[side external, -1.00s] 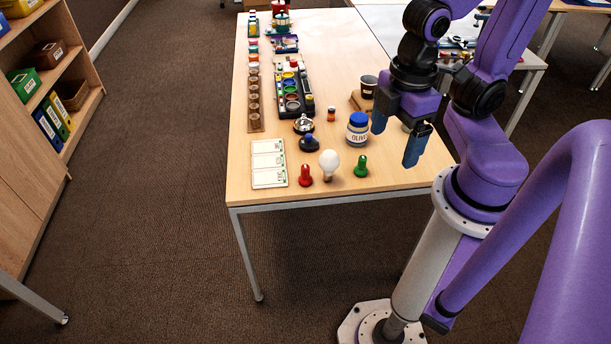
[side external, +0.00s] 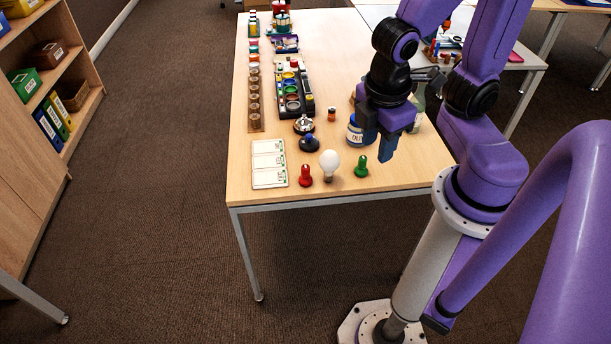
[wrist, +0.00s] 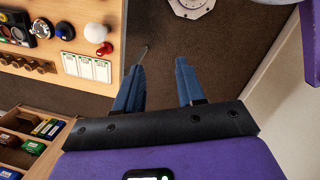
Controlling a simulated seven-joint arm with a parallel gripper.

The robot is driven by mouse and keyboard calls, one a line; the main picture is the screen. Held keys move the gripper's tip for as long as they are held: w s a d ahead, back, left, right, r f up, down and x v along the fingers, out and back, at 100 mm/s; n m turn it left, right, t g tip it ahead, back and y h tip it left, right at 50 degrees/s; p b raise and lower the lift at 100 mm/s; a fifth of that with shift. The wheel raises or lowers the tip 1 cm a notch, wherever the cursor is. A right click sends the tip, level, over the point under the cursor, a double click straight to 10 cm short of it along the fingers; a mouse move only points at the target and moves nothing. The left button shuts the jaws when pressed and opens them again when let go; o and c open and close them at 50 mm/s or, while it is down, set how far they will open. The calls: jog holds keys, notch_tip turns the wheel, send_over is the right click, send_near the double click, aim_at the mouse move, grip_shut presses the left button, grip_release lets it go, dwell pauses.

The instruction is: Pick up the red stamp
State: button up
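The red stamp (side external: 305,177) stands upright near the front edge of the table, left of a white light bulb and right of white cards. In the wrist view the red stamp (wrist: 105,48) shows at the table edge, to the left of my fingers. My gripper (side external: 379,142) is above the right part of the table, in front of a blue-lidded olive jar, to the right of and higher than the stamp. In the wrist view my gripper (wrist: 161,70) has its blue fingers apart, with only floor visible between them.
The light bulb (side external: 329,164) stands between the red stamp and a green stamp (side external: 361,167). White cards (side external: 269,164) lie at left. A dark blue-topped item (side external: 309,143) stands behind. The olive jar (side external: 355,131) is partly hidden by my gripper.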

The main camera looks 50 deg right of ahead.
jog(key=w+a+f+n+t+h, duration=0.4)
jog(key=w+f+h, duration=0.3)
jog(key=w+f, duration=0.35)
jog(key=n+t+h, duration=0.2)
jog(key=n+t, duration=0.2)
jog(key=n, duration=0.4)
send_near(305, 174)
jog(key=shift+g, duration=0.3)
jog(key=x, duration=0.7)
jog(key=shift+x, duration=3)
jog(key=shift+w+r, duration=0.1)
jog(key=shift+r, duration=0.05)
grip_shut()
